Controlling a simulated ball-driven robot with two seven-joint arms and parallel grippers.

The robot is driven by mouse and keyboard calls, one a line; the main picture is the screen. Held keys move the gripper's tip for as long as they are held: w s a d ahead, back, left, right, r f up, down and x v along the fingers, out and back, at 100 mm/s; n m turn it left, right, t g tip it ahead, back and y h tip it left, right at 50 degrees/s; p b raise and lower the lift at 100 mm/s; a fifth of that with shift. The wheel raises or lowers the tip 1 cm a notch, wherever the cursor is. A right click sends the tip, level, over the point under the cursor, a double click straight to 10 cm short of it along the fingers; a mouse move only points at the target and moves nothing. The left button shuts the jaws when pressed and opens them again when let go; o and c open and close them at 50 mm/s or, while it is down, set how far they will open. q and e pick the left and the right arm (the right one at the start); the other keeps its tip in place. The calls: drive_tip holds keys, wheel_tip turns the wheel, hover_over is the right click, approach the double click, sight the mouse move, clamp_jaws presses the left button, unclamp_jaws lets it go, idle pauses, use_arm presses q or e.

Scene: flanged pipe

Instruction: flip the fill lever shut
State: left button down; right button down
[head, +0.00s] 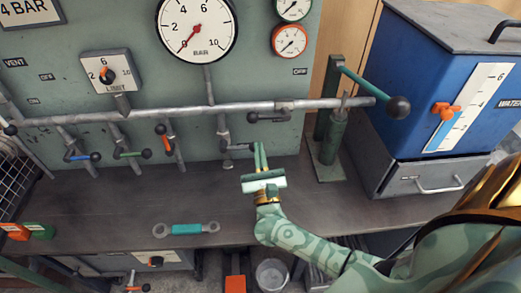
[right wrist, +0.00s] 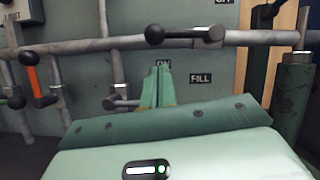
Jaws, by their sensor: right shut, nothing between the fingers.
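The fill lever is a dark arm with a black knob (head: 253,117), lying roughly level on the main pipe, knob to the left. In the right wrist view the lever (right wrist: 180,34) shows above my fingers, with the labels OFF above its pivot end and ON and FILL below it. My right gripper (head: 259,148) is shut and empty. Its fingers point up at the panel, below the knob and apart from it in the head view. In the right wrist view the fingertips (right wrist: 158,72) partly cover the ON label. My left gripper is not in view.
A lower lever (head: 238,147) on a drop pipe is close left of my right fingers. A green hand pump (head: 332,137) with a long handle stands to the right, beside a blue water tank (head: 420,80). A teal-handled wrench (head: 187,229) lies on the bench.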

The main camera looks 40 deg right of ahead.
sight(253, 123)
drive_tip(key=shift+x, duration=2.8)
